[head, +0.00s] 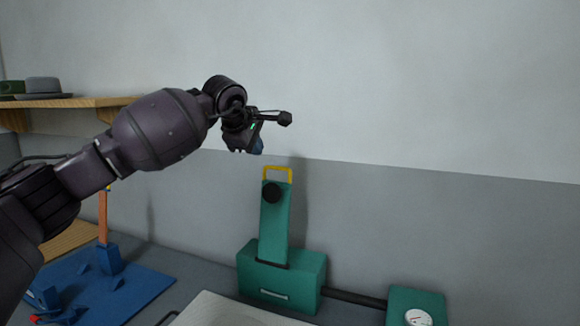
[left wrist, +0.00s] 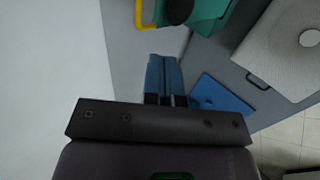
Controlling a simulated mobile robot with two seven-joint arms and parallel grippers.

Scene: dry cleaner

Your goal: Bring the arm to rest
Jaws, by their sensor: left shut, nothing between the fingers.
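My left arm comes in from the left in the head view and reaches up in front of the wall. My left gripper (head: 258,147) is raised above the counter, up and left of the green machine's yellow handle. In the left wrist view its two blue fingers (left wrist: 164,78) are together, with nothing between them. My right gripper shows in neither view.
A green machine (head: 280,272) with a yellow handle (head: 277,170) stands below right. A rod links it to a green gauge box (head: 416,303). A blue board (head: 130,285) lies lower left. A wooden shelf (head: 95,102) holds hats (head: 45,86). The wall's right side is clear.

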